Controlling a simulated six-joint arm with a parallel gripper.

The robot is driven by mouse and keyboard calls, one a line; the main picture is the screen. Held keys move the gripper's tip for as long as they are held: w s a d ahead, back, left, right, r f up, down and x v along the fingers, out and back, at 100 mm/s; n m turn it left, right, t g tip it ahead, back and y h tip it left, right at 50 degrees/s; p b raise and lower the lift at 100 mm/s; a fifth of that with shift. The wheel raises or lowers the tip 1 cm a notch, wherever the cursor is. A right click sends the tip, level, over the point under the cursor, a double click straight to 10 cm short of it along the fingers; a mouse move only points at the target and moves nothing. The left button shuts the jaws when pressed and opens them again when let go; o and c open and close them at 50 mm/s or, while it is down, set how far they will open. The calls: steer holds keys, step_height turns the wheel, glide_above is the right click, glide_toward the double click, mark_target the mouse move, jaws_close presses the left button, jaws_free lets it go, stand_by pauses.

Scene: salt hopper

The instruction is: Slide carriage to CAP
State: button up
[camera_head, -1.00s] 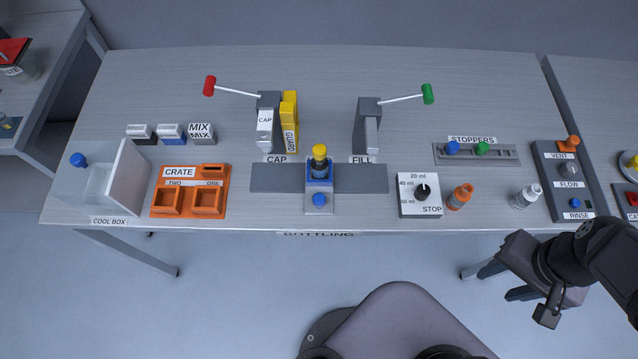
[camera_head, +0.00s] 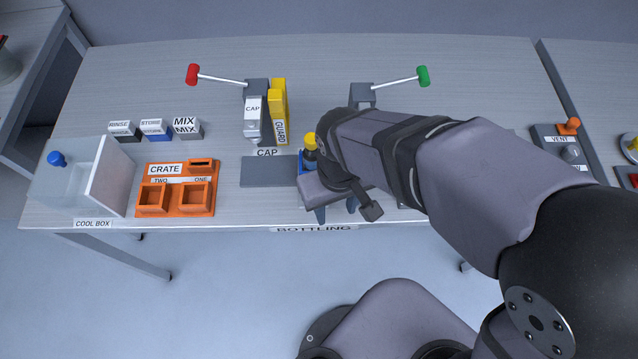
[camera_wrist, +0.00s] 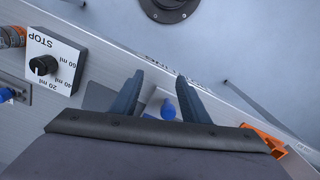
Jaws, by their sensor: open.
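The blue carriage (camera_head: 301,160) sits mid-way on the grey rail (camera_head: 268,173), to the right of the CAP label (camera_head: 267,153). A yellow-capped bottle (camera_head: 309,140) stands in it. My gripper (camera_head: 336,211) is over the carriage's front and hides most of it, along with the rail's FILL side. In the wrist view, my gripper (camera_wrist: 160,78) is open, with the carriage's blue knob (camera_wrist: 168,110) showing between its fingers, nearer the right one. I cannot tell whether a finger touches the knob.
The capping press (camera_head: 254,108) with a red-ended lever and yellow guard (camera_head: 280,110) stands behind the rail's left part. The orange crate (camera_head: 175,190) and cool box (camera_head: 85,178) are left. The dial block (camera_wrist: 50,60) is beside my gripper in the wrist view.

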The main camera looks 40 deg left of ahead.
steer(key=a+r+m, duration=0.2)
steer(key=m, duration=0.1)
steer(key=a+r+m, duration=0.2)
steer(key=m, duration=0.1)
steer(key=a+r+m, duration=0.3)
steer(key=m, duration=0.1)
steer(key=shift+w, duration=0.35)
steer(key=shift+d+m, duration=0.1)
steer(key=shift+m, duration=0.7)
steer(key=shift+f+p, duration=0.7)
steer(key=shift+f, duration=2.9)
jaws_close()
